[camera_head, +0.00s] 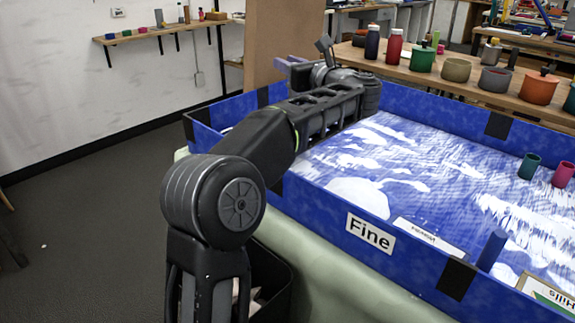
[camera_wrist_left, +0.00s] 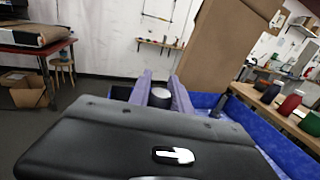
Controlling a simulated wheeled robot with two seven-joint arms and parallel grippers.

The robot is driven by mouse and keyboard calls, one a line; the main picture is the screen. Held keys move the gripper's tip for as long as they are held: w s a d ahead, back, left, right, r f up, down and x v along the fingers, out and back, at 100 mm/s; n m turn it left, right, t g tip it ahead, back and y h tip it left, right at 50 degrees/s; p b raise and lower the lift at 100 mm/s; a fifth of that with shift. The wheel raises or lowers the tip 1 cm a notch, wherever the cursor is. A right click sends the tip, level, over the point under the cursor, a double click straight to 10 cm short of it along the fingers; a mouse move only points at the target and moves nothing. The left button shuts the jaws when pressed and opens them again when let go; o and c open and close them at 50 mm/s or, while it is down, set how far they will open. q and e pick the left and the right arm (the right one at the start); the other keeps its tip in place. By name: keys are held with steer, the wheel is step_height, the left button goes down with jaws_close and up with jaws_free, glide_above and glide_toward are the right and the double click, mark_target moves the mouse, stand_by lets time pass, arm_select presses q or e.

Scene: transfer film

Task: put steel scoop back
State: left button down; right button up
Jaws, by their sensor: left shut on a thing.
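My left gripper (camera_head: 287,63) reaches over the far left corner of the blue-walled tray, its purple fingers partly hidden behind my wrist. In the left wrist view its two purple fingers (camera_wrist_left: 160,84) are closed on a pale, silvery round-topped piece (camera_wrist_left: 160,97), which looks like part of the steel scoop. The rest of the scoop is hidden by my gripper body. In the head view I cannot make the scoop out. My right gripper is not in view.
The blue tray (camera_head: 370,206) holds white material and carries a "Fine" label (camera_head: 370,232). A green cup (camera_head: 529,166) and a pink cup (camera_head: 563,174) stand inside. A wooden shelf (camera_head: 465,87) with bottles and pots runs behind. A brown panel (camera_head: 280,38) rises beyond my gripper.

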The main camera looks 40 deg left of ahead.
arm_select(q)
step_height(320, 180, down, 13)
steer(key=b, duration=0.1)
steer(key=shift+r+b, duration=0.2)
steer(key=shift+b, duration=0.2)
steer(key=shift+f+b, duration=0.3)
steer(key=shift+f, duration=1.95)
steer(key=shift+f+b, duration=0.2)
steer(key=shift+b, duration=0.1)
steer(key=c, duration=1.2)
jaws_free()
steer(key=shift+r, duration=0.15)
